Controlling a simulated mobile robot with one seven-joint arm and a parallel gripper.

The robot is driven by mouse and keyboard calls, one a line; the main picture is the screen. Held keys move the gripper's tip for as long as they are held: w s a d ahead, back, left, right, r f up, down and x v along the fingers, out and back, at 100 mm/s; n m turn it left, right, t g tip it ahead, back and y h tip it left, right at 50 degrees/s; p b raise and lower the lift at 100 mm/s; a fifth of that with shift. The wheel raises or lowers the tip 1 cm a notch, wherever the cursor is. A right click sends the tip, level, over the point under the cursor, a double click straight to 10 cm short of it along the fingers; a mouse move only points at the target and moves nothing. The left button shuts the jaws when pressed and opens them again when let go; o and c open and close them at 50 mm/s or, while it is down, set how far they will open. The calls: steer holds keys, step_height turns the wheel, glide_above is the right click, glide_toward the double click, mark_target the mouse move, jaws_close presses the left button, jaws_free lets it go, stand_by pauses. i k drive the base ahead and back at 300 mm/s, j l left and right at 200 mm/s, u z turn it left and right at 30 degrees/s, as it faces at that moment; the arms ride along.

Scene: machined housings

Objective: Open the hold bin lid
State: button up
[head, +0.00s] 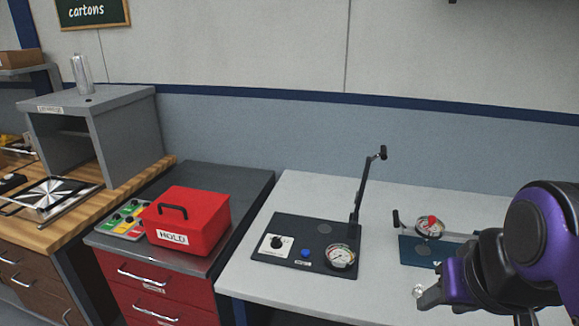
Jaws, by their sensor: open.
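The hold bin (186,228) is a red box with a white label reading HOLD on its front. It stands on the dark top of a red drawer cabinet, left of centre. My gripper (422,293) is at the lower right, over the light table and far to the right of the bin. It is open, and I see nothing between its fingers. Part of it is hidden behind my purple wrist.
A control panel (127,220) with coloured buttons lies left of the bin. A black gauge fixture (300,245) with an upright lever stands on the light table (300,190) between bin and gripper. A blue fixture (416,250) sits behind my gripper. A grey shelf box (88,125) stands at left.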

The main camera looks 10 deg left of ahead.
mark_target(193, 209)
steer(key=i+j, duration=0.1)
steer(key=j, duration=0.7)
steer(key=j+z, duration=0.1)
steer(key=j, duration=0.75)
steer(key=i, duration=0.05)
